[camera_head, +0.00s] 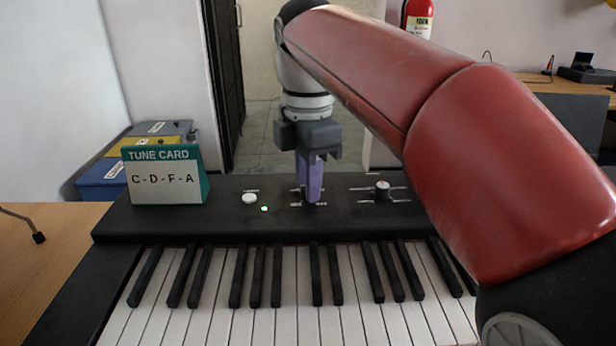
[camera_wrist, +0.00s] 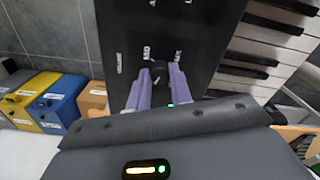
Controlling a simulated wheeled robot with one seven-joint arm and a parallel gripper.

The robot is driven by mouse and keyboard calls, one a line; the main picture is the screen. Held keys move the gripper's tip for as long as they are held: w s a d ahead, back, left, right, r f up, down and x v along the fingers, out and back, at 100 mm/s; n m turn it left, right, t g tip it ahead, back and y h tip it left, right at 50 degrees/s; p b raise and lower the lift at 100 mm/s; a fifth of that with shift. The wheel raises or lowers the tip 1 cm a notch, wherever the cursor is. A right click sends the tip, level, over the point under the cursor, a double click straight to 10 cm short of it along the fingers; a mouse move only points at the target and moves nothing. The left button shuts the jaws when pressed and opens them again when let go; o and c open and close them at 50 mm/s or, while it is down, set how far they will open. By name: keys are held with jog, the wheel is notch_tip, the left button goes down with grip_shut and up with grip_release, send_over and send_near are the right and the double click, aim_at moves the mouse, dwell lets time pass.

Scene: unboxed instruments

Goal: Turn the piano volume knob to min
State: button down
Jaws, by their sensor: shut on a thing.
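The black piano (camera_head: 150,222) has a control panel above its keys. My gripper (camera_head: 312,198) points down with its purple fingers at the middle of this panel. In the wrist view my gripper (camera_wrist: 160,84) is shut on a dark middle knob (camera_wrist: 160,73), mostly hidden between the fingers. A second knob (camera_head: 383,188) with a pale top stands to the right, apart from the gripper. I cannot tell from the labels which knob is volume.
A white button (camera_head: 250,198) and a lit green light (camera_head: 264,208) are left of my gripper. A tune card (camera_head: 163,180) reading C-D-F-A stands at the panel's left end. Blue and yellow boxes (camera_head: 108,172) are behind it. White and black keys (camera_head: 270,318) lie in front.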

jog(key=n, duration=1.3)
jog(key=shift+n, duration=0.4)
dwell(0.3)
jog(key=c, duration=1.3)
grip_release()
jog(key=shift+o, duration=0.2)
jog(key=shift+r, duration=0.1)
notch_tip(320, 180, up, 7)
jog(key=shift+r, duration=0.35)
